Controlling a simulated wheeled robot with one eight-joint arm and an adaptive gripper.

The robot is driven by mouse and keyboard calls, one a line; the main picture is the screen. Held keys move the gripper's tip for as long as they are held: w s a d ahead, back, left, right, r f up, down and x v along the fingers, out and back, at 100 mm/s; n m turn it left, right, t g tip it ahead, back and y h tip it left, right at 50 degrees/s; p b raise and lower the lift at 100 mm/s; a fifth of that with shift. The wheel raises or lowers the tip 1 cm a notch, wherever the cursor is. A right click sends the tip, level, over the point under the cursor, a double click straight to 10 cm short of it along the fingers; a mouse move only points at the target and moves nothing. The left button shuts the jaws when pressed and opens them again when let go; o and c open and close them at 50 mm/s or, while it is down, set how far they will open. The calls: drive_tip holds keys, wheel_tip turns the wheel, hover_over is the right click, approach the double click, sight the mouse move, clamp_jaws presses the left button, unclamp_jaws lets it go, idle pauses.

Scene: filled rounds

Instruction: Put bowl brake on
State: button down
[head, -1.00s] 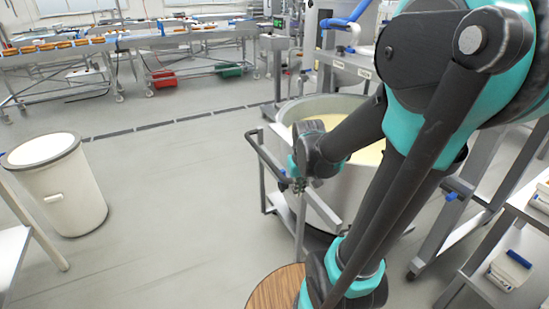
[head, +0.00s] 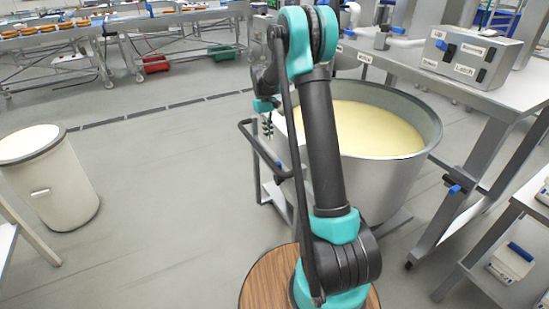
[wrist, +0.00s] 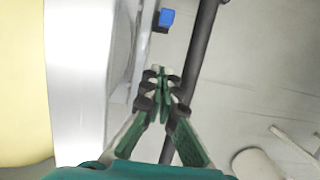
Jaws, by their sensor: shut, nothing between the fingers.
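The bowl (head: 375,180) is a large grey metal tub of pale yellow dough on a wheeled frame with a dark bar handle (head: 262,150). In the wrist view, the bowl's pale wall (wrist: 75,85) fills the left side and the dark handle bar (wrist: 188,80) runs beside my fingers. A small blue piece (wrist: 166,17), possibly the brake, shows beyond the fingertips. My gripper (head: 268,130) points down at the bowl's left side, close to the handle. Its green fingers (wrist: 162,75) are shut and empty. I cannot tell whether it touches the handle or the brake's state.
A white bin (head: 60,185) stands at the left. A steel table (head: 420,75) with a labelled control box (head: 470,58) stands behind and right of the bowl. Conveyors (head: 120,30) line the back. The floor between bin and bowl is clear.

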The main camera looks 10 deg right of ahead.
drive_tip(key=shift+s+d+f, duration=0.3)
drive_tip(key=shift+s+f, duration=0.55)
drive_tip(key=shift+f, duration=0.85)
drive_tip(key=shift+s+d+f, duration=0.3)
drive_tip(key=shift+s+f, duration=0.5)
drive_tip(key=shift+f, duration=0.9)
drive_tip(key=shift+s+d+f, duration=0.3)
drive_tip(key=shift+s+f, duration=0.55)
drive_tip(key=shift+f, duration=0.85)
drive_tip(key=shift+s, duration=0.1)
drive_tip(key=shift+s+d+r+t, duration=0.1)
drive_tip(key=shift+t, duration=0.4)
drive_tip(key=shift+s+d+r+t+y, duration=0.1)
drive_tip(key=shift+s+t+y, duration=0.25)
drive_tip(key=shift+t, duration=0.45)
